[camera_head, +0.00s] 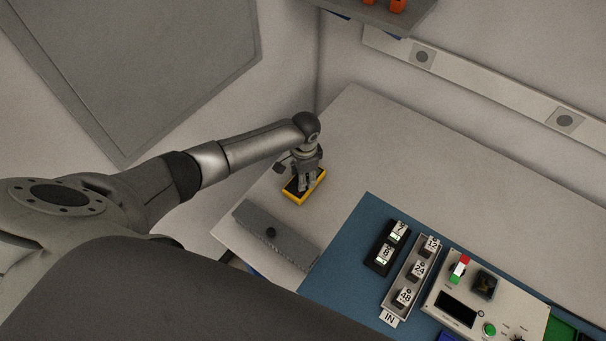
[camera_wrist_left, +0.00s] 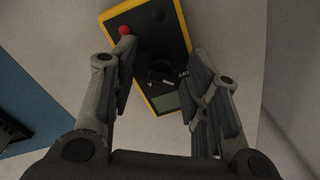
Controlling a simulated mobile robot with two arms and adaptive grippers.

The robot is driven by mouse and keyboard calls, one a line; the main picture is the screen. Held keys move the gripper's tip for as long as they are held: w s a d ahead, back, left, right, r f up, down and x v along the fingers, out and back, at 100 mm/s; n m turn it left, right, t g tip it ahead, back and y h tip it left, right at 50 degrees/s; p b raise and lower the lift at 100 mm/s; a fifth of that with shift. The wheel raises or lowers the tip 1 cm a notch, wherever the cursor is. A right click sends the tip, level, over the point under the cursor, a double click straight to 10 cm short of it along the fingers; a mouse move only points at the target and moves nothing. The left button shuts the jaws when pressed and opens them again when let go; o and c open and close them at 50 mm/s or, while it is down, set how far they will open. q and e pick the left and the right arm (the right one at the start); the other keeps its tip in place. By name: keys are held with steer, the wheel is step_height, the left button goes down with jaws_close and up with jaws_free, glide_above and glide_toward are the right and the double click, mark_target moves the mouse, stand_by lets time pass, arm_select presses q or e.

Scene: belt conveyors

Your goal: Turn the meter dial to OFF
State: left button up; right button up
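The meter (camera_head: 291,195) is a black instrument with a yellow edge, lying on the pale bench near its left end. In the left wrist view the meter (camera_wrist_left: 148,24) shows a red round part (camera_wrist_left: 124,30), a dark round dial (camera_wrist_left: 160,71) and a grey-green display (camera_wrist_left: 166,102). The dial's setting is too dark to read. My left gripper (camera_head: 306,184) is above the meter, pointing down. In the wrist view its two fingers (camera_wrist_left: 162,58) are apart, one on each side of the dial, with nothing held. Whether they touch the meter I cannot tell. My right gripper is not in view.
A blue mat (camera_head: 345,240) carries numbered modules (camera_head: 386,250), a metal tray and a control panel (camera_head: 440,292). The bench (camera_head: 400,150) behind is clear. A shelf (camera_head: 405,18) hangs above.

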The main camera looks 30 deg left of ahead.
arm_select(q)
steer(key=shift+r, duration=0.1)
step_height(320, 180, up, 12)
steer(key=shift+s+d, duration=0.2)
steer(key=shift+d, duration=0.05)
stand_by(0.4)
stand_by(0.5)
